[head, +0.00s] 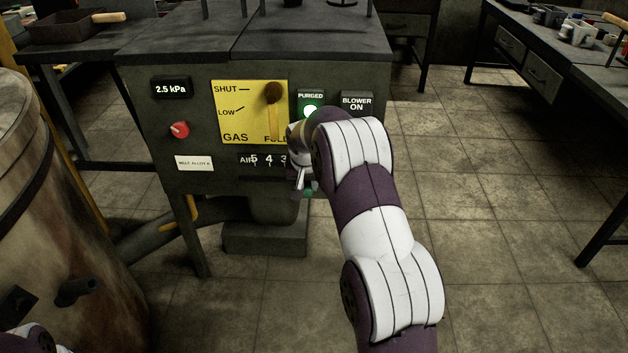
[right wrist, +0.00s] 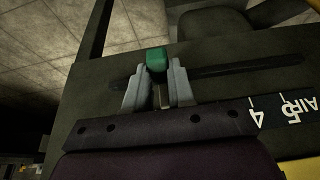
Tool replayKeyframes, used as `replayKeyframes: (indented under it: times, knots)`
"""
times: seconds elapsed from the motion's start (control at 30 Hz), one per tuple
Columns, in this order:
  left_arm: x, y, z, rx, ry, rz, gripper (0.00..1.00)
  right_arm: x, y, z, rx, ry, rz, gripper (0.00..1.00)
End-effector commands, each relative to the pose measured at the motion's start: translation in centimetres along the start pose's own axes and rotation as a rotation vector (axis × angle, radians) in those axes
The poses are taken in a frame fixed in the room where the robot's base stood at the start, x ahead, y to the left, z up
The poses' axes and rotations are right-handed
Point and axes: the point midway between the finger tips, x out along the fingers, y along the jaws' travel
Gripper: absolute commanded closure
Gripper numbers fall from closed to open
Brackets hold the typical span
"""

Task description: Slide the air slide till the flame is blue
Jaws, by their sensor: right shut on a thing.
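The air slide has a green knob (right wrist: 154,60) that sits in a long dark slot (right wrist: 235,70) on the panel's face in the right wrist view. My right gripper (right wrist: 158,88) is shut on this knob, with one grey finger on each side. In the head view my right gripper (head: 302,177) is at the right end of the AIR scale (head: 262,160), where 5, 4 and 3 show. My forearm and hand hide the scale's right part, and only a bit of the green knob shows. No flame is visible in either view. My left gripper is out of view.
A rusty drum (head: 60,190) stands at left. Floor at right is clear.

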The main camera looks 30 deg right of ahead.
Motion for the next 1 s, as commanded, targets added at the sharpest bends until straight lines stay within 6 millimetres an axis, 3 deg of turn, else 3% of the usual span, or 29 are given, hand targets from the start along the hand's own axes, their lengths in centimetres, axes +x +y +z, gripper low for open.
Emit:
replayKeyframes:
  times: [0.13, 0.43, 0.47, 0.53, 0.83, 1.0]
  knots:
    - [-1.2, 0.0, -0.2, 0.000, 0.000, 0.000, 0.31, -0.3, -2.1, -0.1, -0.002, 0.000, -0.002, 1.00]
    - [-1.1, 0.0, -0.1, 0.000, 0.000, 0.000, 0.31, -0.1, -2.4, 0.0, 0.001, 0.001, -0.001, 1.00]
    - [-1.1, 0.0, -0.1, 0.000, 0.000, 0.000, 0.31, -0.1, -2.4, 0.0, 0.001, 0.001, -0.001, 0.73]
    - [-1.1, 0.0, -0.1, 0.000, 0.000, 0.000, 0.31, -0.1, -2.4, 0.0, 0.000, 0.001, -0.001, 0.51]
    - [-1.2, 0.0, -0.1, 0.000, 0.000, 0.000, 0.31, -0.3, -2.4, 0.0, 0.000, 0.001, -0.001, 0.51]
    - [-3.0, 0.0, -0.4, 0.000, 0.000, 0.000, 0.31, -3.7, -2.4, -0.3, 0.000, 0.003, -0.001, 0.51]
